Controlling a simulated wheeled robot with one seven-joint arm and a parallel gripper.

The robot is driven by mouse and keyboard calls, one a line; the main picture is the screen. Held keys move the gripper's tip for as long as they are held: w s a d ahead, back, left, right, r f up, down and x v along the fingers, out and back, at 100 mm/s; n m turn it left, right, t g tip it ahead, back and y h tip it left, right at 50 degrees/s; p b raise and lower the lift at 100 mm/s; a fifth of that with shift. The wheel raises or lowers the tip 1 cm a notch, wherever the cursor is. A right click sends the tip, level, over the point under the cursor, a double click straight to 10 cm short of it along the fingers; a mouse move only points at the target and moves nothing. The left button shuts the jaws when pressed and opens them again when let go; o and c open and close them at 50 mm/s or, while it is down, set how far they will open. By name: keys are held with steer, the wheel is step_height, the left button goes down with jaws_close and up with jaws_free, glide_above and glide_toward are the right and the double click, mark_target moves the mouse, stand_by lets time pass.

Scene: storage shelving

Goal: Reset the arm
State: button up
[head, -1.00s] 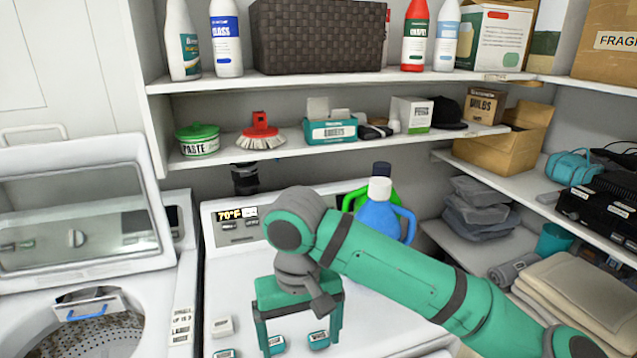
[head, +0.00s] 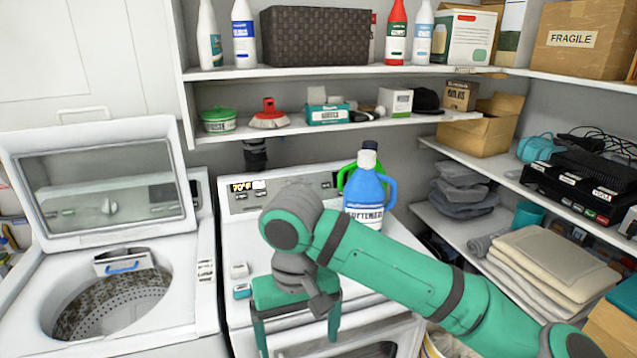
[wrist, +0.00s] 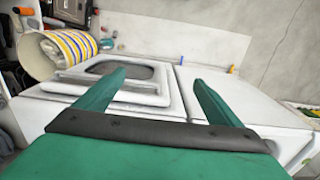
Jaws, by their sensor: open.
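My gripper (head: 296,338) is green and hangs down at the end of my bent arm in the head view, in front of the white dryer (head: 240,325). Its two fingers are spread with nothing between them. In the wrist view my gripper (wrist: 158,82) also shows its two fingers apart and empty. Beyond them are white appliance surfaces, one with a dark window (wrist: 118,70).
An open washer (head: 30,300) stands left. Loaded shelves (head: 350,72) line the back and right walls. A striped basket (wrist: 75,48) lies left in the wrist view.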

steer(key=w+a+t+y, duration=0.3)
steer(key=a+y, duration=0.4)
steer(key=a, duration=0.5)
steer(key=w+a+t+y, duration=0.25)
steer(key=a+y, duration=0.45)
steer(key=a, duration=0.5)
steer(key=s+d+f+m+t+h, duration=0.55)
steer(key=d+f, duration=0.25)
steer(key=f, duration=0.3)
steer(key=s+d+f+m+t+h, duration=0.55)
steer(key=d+f, duration=0.25)
steer(key=f, duration=0.3)
steer(key=s+d+f+n+h, duration=0.1)
steer(key=s+d+n, duration=0.1)
steer(key=s, duration=0.6)
steer(key=s+d+f+n+h, duration=0.1)
steer(key=s+d+n, duration=0.2)
steer(key=s+d, duration=0.2)
steer(key=s+d+f+n+g+h, duration=0.1)
steer(key=s+d, duration=0.3)
steer(key=s, duration=0.6)
steer(key=shift+s+d+n, duration=0.15)
steer(key=shift+s+n, duration=0.2)
steer(key=shift+n, duration=0.35)
